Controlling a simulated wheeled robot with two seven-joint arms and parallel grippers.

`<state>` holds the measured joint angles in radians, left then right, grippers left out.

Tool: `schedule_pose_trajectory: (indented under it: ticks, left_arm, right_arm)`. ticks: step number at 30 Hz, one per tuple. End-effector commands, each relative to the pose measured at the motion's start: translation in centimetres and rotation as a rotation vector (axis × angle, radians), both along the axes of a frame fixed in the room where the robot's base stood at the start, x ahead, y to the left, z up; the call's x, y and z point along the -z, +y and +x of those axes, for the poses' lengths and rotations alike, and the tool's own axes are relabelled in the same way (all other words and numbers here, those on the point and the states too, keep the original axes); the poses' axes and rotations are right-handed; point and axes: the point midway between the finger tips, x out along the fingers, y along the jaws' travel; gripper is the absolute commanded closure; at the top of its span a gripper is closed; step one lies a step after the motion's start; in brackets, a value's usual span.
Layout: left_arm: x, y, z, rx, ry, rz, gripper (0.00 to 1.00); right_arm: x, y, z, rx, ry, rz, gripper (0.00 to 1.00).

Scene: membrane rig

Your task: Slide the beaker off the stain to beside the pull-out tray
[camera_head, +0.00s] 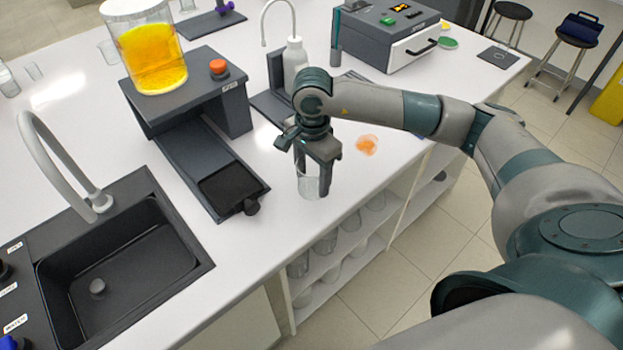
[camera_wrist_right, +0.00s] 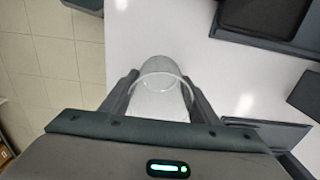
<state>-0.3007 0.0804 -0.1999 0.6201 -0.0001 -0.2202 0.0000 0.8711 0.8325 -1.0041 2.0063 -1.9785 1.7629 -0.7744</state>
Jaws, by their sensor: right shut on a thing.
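The clear glass beaker (camera_head: 309,184) stands on the white bench top, near its front edge. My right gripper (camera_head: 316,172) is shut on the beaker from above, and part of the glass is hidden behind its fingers. In the right wrist view the beaker (camera_wrist_right: 160,88) sits between the two fingers (camera_wrist_right: 162,100). The orange stain (camera_head: 367,145) is on the bench to the right of the beaker, apart from it. The dark pull-out tray (camera_head: 229,186) with a round knob extends from a grey stand, to the left of the beaker. My left gripper is not in view.
A large beaker of yellow liquid (camera_head: 152,58) stands on the grey stand (camera_head: 196,88). A white wash bottle (camera_head: 294,62) is behind my right gripper. A black sink (camera_head: 120,262) is at the left. White bench top lies bare between beaker and tray.

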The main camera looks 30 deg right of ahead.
Motion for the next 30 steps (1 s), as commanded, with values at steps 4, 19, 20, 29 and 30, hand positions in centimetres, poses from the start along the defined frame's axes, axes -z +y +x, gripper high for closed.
schedule_pose_trajectory:
  ticks: [4,19,20,29,30]
  left_arm:
    - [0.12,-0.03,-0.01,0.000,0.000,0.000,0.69]
    - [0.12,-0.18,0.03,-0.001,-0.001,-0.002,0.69]
    - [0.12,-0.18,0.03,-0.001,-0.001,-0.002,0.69]
    - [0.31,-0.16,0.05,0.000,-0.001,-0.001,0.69]
    - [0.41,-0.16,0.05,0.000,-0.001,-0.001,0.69]
  right_arm:
    - [-0.03,-0.10,0.09,0.003,0.000,0.000,0.69]
    - [-0.04,-0.09,0.09,0.003,0.000,0.000,0.24]
    - [-0.04,-0.09,0.09,0.003,0.000,0.000,0.24]
    - [-0.42,-0.08,0.13,0.003,-0.001,0.000,0.24]
    - [-0.64,-0.07,0.15,0.003,-0.002,0.001,0.24]
